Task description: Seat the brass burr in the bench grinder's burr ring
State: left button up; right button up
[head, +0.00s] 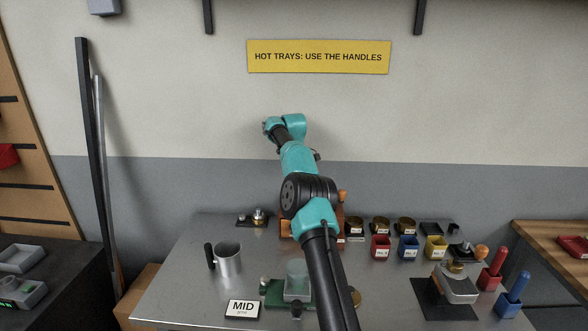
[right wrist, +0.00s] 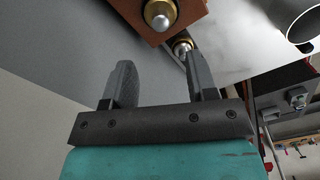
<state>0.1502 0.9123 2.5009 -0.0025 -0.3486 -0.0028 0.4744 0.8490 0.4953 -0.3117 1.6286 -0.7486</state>
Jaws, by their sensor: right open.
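My right gripper (right wrist: 159,62) is open and empty in the right wrist view. Its fingers are clear of everything. A brass piece with a silver dome (right wrist: 160,14) sits on an orange-brown block (right wrist: 185,18) beyond the fingers. A second brass-and-silver piece (right wrist: 182,47) shows near the right fingertip, farther off. In the head view a similar small piece (head: 259,214) stands on a dark plate at the back left of the bench. I cannot tell which is the burr. A grey machine with a brass top (head: 456,281), possibly the grinder, stands front right. My left gripper is not visible.
A metal cup (head: 228,260), a green-based stand (head: 275,293) and a MID sign (head: 242,309) are at front left and centre. Brass-topped tins (head: 381,225), coloured bins (head: 408,246) and red and blue handled holders (head: 513,304) crowd the right. My arm hides the bench's middle.

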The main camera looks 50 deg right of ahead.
jog(key=shift+r, duration=0.75)
